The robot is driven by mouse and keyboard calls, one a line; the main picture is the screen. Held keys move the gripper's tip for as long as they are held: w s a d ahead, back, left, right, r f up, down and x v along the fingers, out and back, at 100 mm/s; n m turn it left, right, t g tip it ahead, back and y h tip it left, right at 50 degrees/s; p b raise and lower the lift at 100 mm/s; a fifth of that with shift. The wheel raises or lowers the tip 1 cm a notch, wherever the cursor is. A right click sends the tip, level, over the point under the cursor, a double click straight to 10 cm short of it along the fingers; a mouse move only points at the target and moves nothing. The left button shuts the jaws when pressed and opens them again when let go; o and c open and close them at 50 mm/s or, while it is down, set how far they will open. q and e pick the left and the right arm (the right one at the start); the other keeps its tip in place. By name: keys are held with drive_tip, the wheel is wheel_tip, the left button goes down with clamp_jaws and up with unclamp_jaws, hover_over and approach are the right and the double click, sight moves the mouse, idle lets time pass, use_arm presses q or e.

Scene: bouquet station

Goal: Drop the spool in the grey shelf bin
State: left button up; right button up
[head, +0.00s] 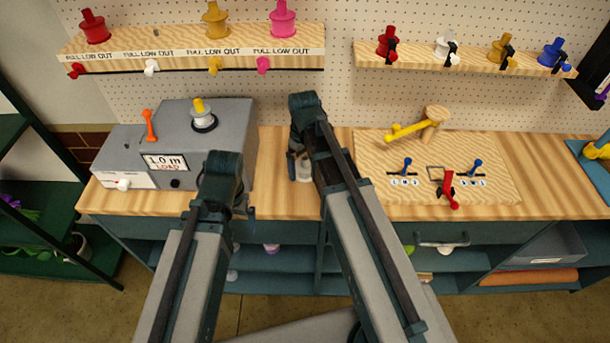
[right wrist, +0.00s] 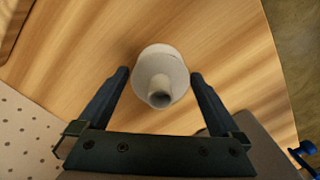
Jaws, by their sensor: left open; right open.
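A white spool (head: 304,168) stands on the wooden bench, partly hidden behind my right arm. The right wrist view shows the spool (right wrist: 158,68) from above, with its round flange and hollow post. My right gripper (right wrist: 162,80) is open, with one finger on each side of the spool; contact is not clear. My left gripper (head: 249,211) is open and appears empty near the bench's front edge; its jaws are small in view. The grey shelf bin (head: 548,246) sits on the shelf below the bench at the right, with a label on its front.
A grey machine (head: 230,130) stands on the bench at the left. A wooden board (head: 500,160) with levers lies to the right. Shelves of coloured spools (head: 283,20) hang on the pegboard. An orange roll (head: 528,277) lies under the bin.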

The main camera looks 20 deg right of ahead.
drive_tip(key=shift+f, duration=0.4)
use_arm(q)
drive_tip(key=shift+f, duration=0.3)
use_arm(e)
drive_tip(key=shift+r, duration=0.15)
drive_tip(key=c, duration=1.3)
drive_tip(key=shift+o, duration=0.2)
use_arm(q)
drive_tip(key=shift+r, duration=0.15)
use_arm(e)
drive_tip(key=shift+r, duration=0.15)
